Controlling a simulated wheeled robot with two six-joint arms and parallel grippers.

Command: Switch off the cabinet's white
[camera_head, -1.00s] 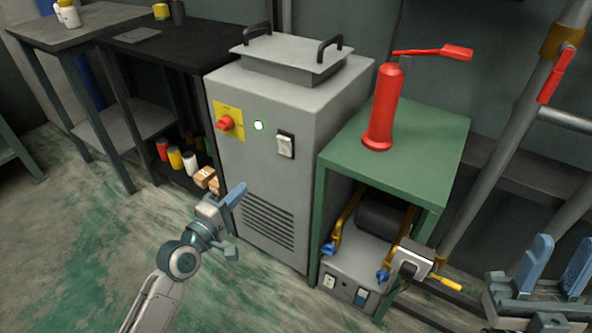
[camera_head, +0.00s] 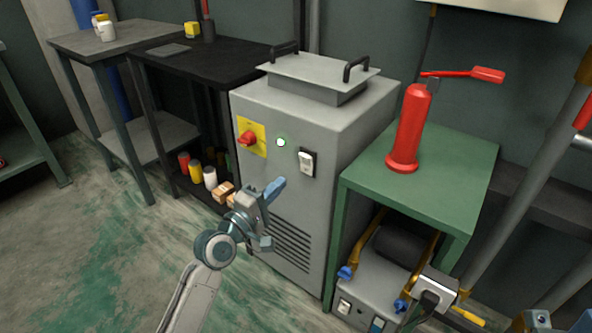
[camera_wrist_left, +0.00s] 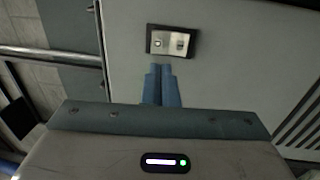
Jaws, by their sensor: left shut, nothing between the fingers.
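The grey cabinet (camera_head: 330,215) stands in the middle of the head view. Its white rocker switch (camera_head: 307,162) sits in a dark frame on the front face, right of a lit green-white lamp (camera_head: 281,142). The switch also shows in the left wrist view (camera_wrist_left: 171,42). My left gripper (camera_head: 276,187) is shut and empty, in front of the cabinet, below and left of the switch in the head view. In the left wrist view its blue fingertips (camera_wrist_left: 160,70) lie together just below the switch plate; I cannot tell whether they touch. My right gripper's fingers are not visible.
A red rotary knob (camera_head: 247,138) on a yellow plate is left of the lamp. A green stand (camera_head: 448,165) with a red bottle jack (camera_head: 408,130) is right of the cabinet. A black table (camera_head: 210,62) stands to the left. Open floor lies at the lower left.

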